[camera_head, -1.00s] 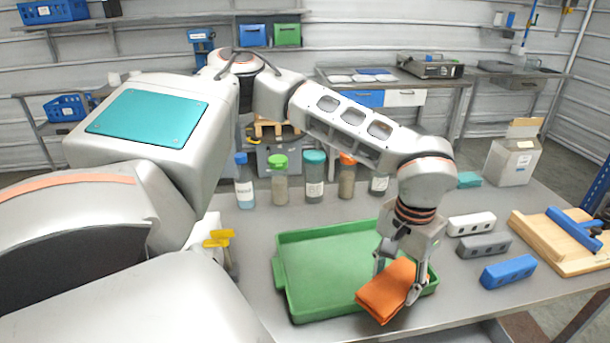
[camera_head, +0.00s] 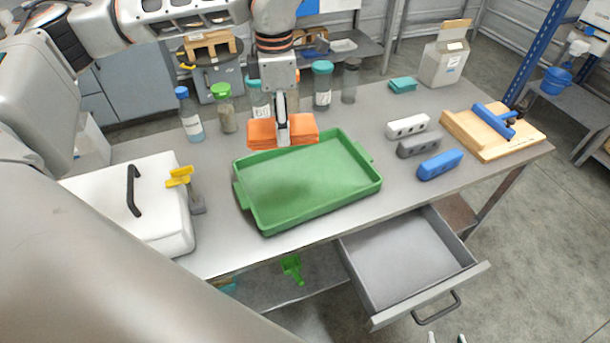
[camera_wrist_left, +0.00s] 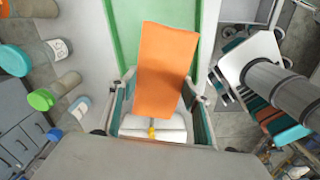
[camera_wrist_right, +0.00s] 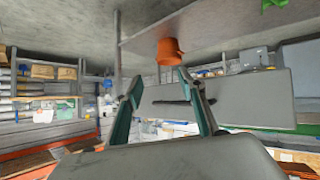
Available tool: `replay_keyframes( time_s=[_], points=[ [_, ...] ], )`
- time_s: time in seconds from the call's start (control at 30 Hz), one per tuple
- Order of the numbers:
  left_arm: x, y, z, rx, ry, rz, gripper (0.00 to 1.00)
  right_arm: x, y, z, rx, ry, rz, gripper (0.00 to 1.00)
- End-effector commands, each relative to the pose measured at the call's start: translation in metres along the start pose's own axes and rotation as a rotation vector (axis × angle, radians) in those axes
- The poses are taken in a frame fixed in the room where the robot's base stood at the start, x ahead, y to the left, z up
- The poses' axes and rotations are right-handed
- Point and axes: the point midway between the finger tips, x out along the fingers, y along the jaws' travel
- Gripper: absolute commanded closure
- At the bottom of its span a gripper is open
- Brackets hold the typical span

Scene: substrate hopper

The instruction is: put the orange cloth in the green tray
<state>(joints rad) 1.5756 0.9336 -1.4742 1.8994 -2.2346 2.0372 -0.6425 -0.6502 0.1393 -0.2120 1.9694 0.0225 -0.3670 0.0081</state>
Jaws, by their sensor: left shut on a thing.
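The orange cloth (camera_head: 262,134) is a folded stack held in my left gripper (camera_head: 283,140), which points down at the back edge of the green tray (camera_head: 310,185). The cloth appears above the tray's back rim; the exact height is hard to tell. The tray is empty and lies on the grey table. In the left wrist view the cloth (camera_wrist_left: 165,70) sits between the fingers, with the green tray edge (camera_wrist_left: 125,35) behind it. My right gripper (camera_wrist_right: 165,90) has its fingers apart with nothing between them; only its tips (camera_head: 447,339) show at the head view's bottom edge.
An open empty drawer (camera_head: 410,260) juts out below the table's front. Several bottles (camera_head: 225,110) stand behind the tray. Three blocks (camera_head: 440,164) and a wooden board (camera_head: 490,135) are at right. A white box (camera_head: 130,205) with a black handle is at left.

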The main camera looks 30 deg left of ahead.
Motion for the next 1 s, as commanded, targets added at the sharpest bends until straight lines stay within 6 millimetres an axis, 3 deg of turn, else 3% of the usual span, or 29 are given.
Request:
replay_keyframes(
  time_s=[0.2,0.33,0.8,1.0],
  points=[
    [-0.01,0.007,-0.009,-0.259,0.005,-0.012,0.73,-0.003,0.001,-0.004,0.002,-0.002,-0.001,0.6],
    [0.002,0.007,-0.01,-0.295,0.009,-0.015,0.73,-0.002,0.0,-0.001,0.002,-0.007,-0.002,0.6],
    [0.112,0.005,-0.01,-0.292,0.009,-0.016,0.73,-0.002,0.0,-0.002,0.001,-0.005,-0.002,0.6],
    [0.141,0.005,-0.01,-0.292,0.006,-0.013,0.73,-0.002,0.0,-0.005,0.001,0.001,-0.001,0.6]
  ],
)
